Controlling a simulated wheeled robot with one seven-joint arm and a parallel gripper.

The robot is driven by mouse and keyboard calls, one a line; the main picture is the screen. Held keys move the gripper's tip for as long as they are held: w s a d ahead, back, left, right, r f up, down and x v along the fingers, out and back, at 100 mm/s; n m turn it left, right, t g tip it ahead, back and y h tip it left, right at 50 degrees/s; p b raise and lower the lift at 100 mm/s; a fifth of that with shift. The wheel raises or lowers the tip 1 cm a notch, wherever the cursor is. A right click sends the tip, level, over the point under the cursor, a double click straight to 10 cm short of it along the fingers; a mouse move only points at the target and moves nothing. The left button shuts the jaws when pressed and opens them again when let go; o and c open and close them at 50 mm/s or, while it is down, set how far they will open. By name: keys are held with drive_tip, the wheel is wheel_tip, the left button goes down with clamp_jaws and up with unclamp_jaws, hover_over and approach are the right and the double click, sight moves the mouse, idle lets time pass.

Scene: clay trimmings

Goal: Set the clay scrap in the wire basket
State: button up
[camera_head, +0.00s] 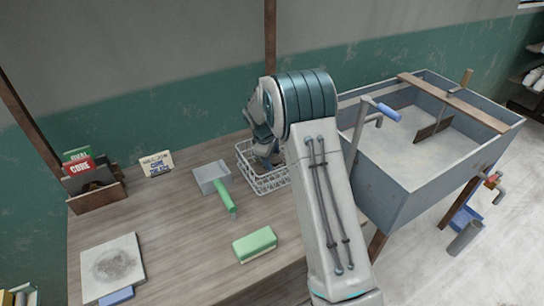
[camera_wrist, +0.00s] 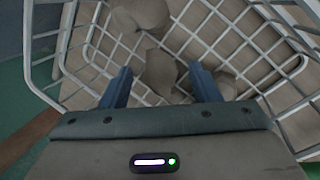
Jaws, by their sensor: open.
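The white wire basket (camera_head: 262,180) stands on the wooden table at the right, partly hidden by my arm. It fills much of the wrist view (camera_wrist: 70,47). My gripper (camera_wrist: 160,72) is at the basket, its two blue fingers open and pointing in among the wires. A grey-brown clay scrap (camera_wrist: 160,68) lies between the fingertips, with a gap to each finger. Another clay lump (camera_wrist: 140,14) lies farther on in the basket, and one more (camera_wrist: 226,85) sits just right of the right finger.
A green block (camera_head: 255,244) is nearer the front. A large grey sink (camera_head: 400,190) stands close on the right. The table's middle left is clear.

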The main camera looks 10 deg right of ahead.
drive_tip(key=v, duration=0.7)
drive_tip(key=shift+r+b, duration=0.3)
drive_tip(key=s+r+m+t+p, duration=0.1)
drive_tip(key=s+r+m+p, duration=0.3)
drive_tip(key=s+r+p, duration=0.95)
drive_tip(key=s+d+r+m+y+p, duration=0.1)
drive_tip(key=s+r+m, duration=0.2)
drive_tip(key=s+r, duration=0.5)
drive_tip(key=s+d+r+m+t+y+p, duration=0.1)
drive_tip(key=s+r+m, duration=0.3)
drive_tip(key=s+r, duration=0.5)
drive_tip(key=s+p, duration=0.1)
drive_tip(key=s, duration=0.4)
drive_tip(key=shift+s+t+y+p, duration=0.3)
drive_tip(key=shift+s, duration=0.05)
drive_tip(key=shift+r, duration=0.1)
